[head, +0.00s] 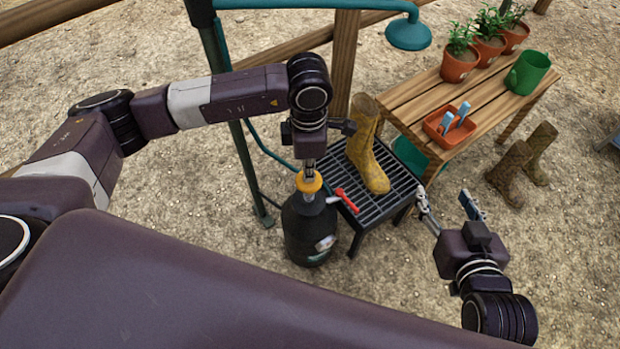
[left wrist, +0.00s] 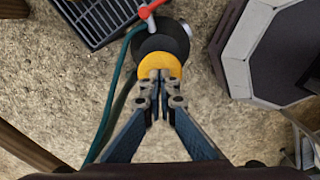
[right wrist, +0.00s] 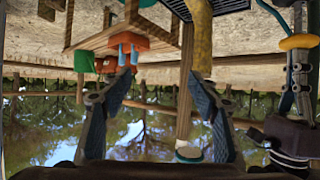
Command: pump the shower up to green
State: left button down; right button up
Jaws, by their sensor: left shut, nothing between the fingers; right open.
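The dark pump tank (head: 303,238) stands on the gravel, with a yellow-orange cap (head: 309,184) on top. A red lever (head: 346,200) sticks out beside it. A pale round patch (head: 323,244) on its side may be the gauge; no colour reading can be made out. The green shower head (head: 408,34) hangs from its pipe at the top. My left gripper (head: 310,172) is shut, pointing down with its tips at the cap; the left wrist view shows the closed tips (left wrist: 157,76) over the cap (left wrist: 160,63). My right gripper (head: 446,201) is open and empty, right of the grate.
A yellow boot (head: 366,150) stands on the black grate stand (head: 391,163) close to the tank. A wooden bench (head: 405,95) holds potted plants, a green can (head: 527,72) and an orange tray (head: 436,128). Muddy boots (head: 511,172) stand at right. Open gravel lies around.

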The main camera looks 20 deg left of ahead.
aim_at(308, 184)
pick_arm(q)
jog(key=shift+f, duration=0.3)
jog(key=shift+f+b, duration=0.25)
jog(key=shift+b, duration=0.1)
jog(key=shift+f+b, duration=0.6)
jog(key=shift+f, duration=0.15)
jog(key=shift+s+f+b, duration=0.1)
jog(key=shift+f+b, duration=0.6)
jog(key=shift+f, duration=0.45)
pick_arm(e)
jog(key=shift+w+a+r+t+y, duration=0.55)
jog(key=shift+a+r+t+y, duration=1)
jog(key=shift+r+t, duration=5.9)
pick_arm(q)
jog(key=shift+r+p, duration=0.75)
jog(key=shift+r, duration=0.8)
notch_tip(308, 184, up, 2)
jog(key=shift+p, duration=0.6)
jog(key=shift+r, duration=0.2)
pick_arm(e)
notch_tip(308, 184, down, 12)
jog(key=d+g+h, duration=0.2)
jog(key=g, duration=1.2)
jog(key=shift+w+d+f+h, duration=0.15)
jog(key=shift+d+f+h, duration=0.1)
jog(key=shift+d+h, duration=0.1)
